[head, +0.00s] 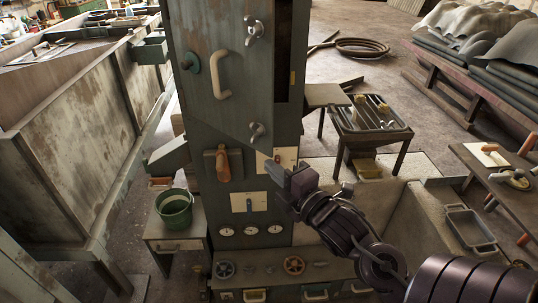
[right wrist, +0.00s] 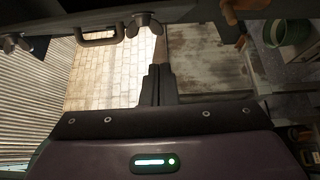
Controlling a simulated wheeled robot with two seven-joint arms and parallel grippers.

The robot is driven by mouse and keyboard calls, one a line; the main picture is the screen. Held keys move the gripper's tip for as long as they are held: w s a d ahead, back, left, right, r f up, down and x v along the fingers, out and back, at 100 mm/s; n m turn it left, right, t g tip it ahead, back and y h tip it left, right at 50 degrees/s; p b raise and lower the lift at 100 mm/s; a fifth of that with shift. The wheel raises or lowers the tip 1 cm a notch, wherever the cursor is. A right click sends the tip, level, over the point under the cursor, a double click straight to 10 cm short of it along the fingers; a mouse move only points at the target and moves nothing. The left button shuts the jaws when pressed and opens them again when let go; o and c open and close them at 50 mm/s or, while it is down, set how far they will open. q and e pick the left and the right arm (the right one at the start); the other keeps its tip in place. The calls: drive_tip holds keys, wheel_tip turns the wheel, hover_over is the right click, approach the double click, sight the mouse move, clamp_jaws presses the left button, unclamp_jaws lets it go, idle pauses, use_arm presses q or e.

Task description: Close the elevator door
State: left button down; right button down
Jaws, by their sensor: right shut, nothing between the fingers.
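A tall grey-green cabinet (head: 185,110) stands in the middle of the head view. Its front panel carries a pale curved handle (head: 221,75), an upper wing nut (head: 254,31), a lower wing nut (head: 257,131) and a round knob (head: 190,62). A dark narrow opening shows at the upper right of the front; I cannot tell exactly how the door stands. In the right wrist view the handle (right wrist: 98,39) and a wing nut (right wrist: 143,24) lie beyond my fingers. My right gripper (head: 277,172) is shut and empty, in front of the lower panel. My left gripper is out of view.
An orange-brown lever (head: 223,163) and a switch plate (head: 249,201) sit on the lower front, above gauges and handwheels. A green bucket (head: 174,208) stands on a small table at left. A tool table (head: 375,137) and a trough (head: 415,215) stand at right.

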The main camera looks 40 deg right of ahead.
sight(268, 146)
drive_tip(key=w+p, duration=0.1)
drive_tip(key=w, duration=0.1)
drive_tip(key=w+d+p, duration=0.1)
drive_tip(key=w, duration=0.2)
drive_tip(key=w+d+p, duration=0.1)
drive_tip(key=w, duration=0.1)
drive_tip(key=shift+w+d+r+p, duration=0.15)
drive_tip(key=shift+w+d+p, duration=0.1)
drive_tip(key=shift+w+p, duration=0.1)
drive_tip(key=shift+d, duration=0.55)
